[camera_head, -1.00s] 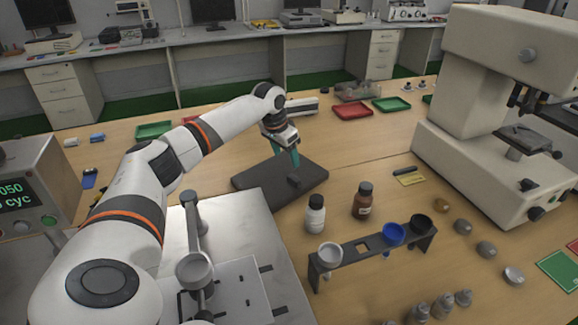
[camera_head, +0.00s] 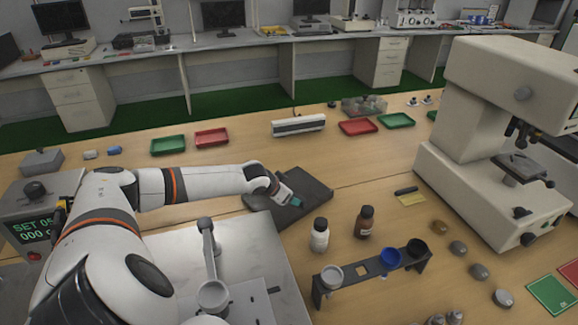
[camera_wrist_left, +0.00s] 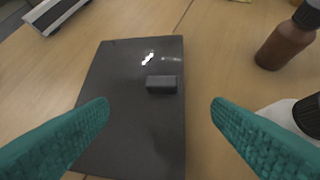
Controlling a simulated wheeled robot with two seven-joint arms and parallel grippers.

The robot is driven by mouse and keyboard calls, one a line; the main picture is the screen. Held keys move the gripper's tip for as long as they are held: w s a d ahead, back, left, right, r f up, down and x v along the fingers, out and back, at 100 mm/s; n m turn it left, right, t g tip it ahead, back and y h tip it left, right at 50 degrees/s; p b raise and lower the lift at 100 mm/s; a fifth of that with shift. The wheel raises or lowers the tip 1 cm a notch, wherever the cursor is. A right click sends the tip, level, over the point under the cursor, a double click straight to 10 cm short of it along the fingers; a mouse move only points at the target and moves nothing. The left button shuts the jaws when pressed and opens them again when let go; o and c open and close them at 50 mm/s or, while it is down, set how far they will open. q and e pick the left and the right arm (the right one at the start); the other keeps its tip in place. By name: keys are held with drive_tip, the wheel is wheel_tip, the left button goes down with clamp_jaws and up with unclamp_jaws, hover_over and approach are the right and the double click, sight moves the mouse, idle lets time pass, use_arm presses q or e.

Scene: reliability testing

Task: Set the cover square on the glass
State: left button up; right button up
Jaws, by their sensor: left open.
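A dark flat slab (camera_head: 310,184) lies on the wooden table, and it also shows in the left wrist view (camera_wrist_left: 115,75). A small dark raised block (camera_wrist_left: 161,84) stands on it, with white glints on the surface beyond the block. I cannot tell which part is the cover and which the glass. My left gripper (camera_head: 296,202) is over the slab, open and empty, with teal fingers. In the left wrist view the gap between the fingertips (camera_wrist_left: 160,108) lies just this side of the block, spread much wider than it. My right gripper is out of view.
A white bottle (camera_head: 319,236) and a brown bottle (camera_head: 365,222) stand right of the slab. A dark rack (camera_head: 375,268) with small cups is in front. A microscope (camera_head: 490,140) stands at the right. A metal plate (camera_head: 170,240) lies near my arm.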

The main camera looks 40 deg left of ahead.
sight(299, 198)
use_arm(q)
drive_tip(key=x, duration=0.4)
drive_tip(key=shift+w+f, duration=0.65)
drive_tip(key=shift+w, duration=0.05)
drive_tip(key=x, duration=0.4)
drive_tip(key=shift+w+d, duration=0.1)
drive_tip(key=shift+w, duration=0.1)
drive_tip(key=shift+s, duration=0.1)
drive_tip(key=c, duration=1.2)
